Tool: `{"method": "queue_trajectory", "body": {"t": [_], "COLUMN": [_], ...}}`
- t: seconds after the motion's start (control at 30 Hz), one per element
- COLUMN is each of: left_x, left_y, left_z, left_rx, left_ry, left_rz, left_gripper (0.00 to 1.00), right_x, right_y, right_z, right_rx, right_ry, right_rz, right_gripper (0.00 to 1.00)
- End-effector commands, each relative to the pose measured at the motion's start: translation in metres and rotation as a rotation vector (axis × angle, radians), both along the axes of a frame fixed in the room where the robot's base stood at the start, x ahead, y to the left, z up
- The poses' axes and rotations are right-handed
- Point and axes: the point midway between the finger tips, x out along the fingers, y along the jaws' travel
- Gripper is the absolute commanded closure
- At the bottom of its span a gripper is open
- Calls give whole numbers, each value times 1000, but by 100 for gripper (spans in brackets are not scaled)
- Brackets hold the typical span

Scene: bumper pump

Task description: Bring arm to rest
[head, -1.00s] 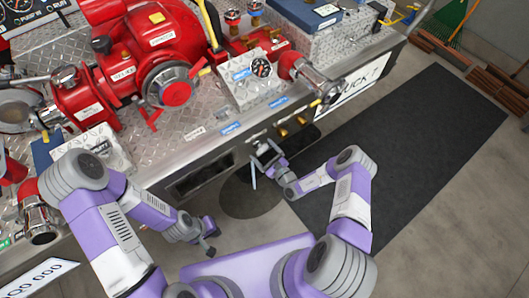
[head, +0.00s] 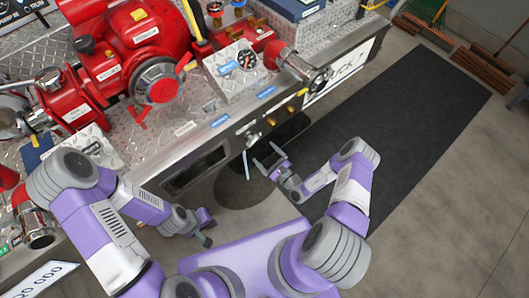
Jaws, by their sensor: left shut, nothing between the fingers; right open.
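My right gripper (head: 267,158) is open and empty in the head view, in front of the bumper's front face. A thin pale lever (head: 246,162) hangs from the bumper just left of its fingers, and a small gap seems to show between them. My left gripper (head: 208,231) is shut and empty, low in the view, in front of the bumper and apart from it. Both arms are bent at the elbow.
The red pump (head: 130,50) sits on the metal bumper deck (head: 185,130), with a gauge box (head: 233,75) and a red outlet with a metal end (head: 300,68) to its right. A dark mat (head: 400,120) covers the open floor at right.

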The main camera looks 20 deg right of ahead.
Motion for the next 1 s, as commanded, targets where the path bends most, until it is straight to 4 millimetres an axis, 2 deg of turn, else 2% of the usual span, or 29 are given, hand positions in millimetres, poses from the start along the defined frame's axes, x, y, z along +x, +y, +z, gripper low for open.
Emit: {"method": "queue_trajectory", "body": {"t": [0.4,0.47,0.57,0.67,0.7,0.77,0.8,0.9,1.0], "left_x": [0,0,0,0,0,0,0,0,0], "left_y": [0,0,0,0,0,0,0,0,0], "left_z": [0,0,0,0,0,0,0,0,0], "left_rx": [0,0,0,0,0,0,0,0,0], "left_ry": [0,0,0,0,0,0,0,0,0], "left_rz": [0,0,0,0,0,0,0,0,0], "left_gripper": [100,100,100,100,100,100,100,100,100], "right_x": [0,-1,-12,-42,-61,-92,-115,-168,-211], "right_y": [2,9,42,92,112,135,146,157,149], "right_z": [0,2,10,19,23,26,27,26,21], "right_rx": [1,5,13,-1,-20,-67,-110,-259,-459], "right_ry": [1,7,36,97,131,183,217,293,345], "right_rz": [7,43,199,473,598,784,901,1161,1372], "right_gripper": [6,6,6,6,6,6,6,6,6]}}
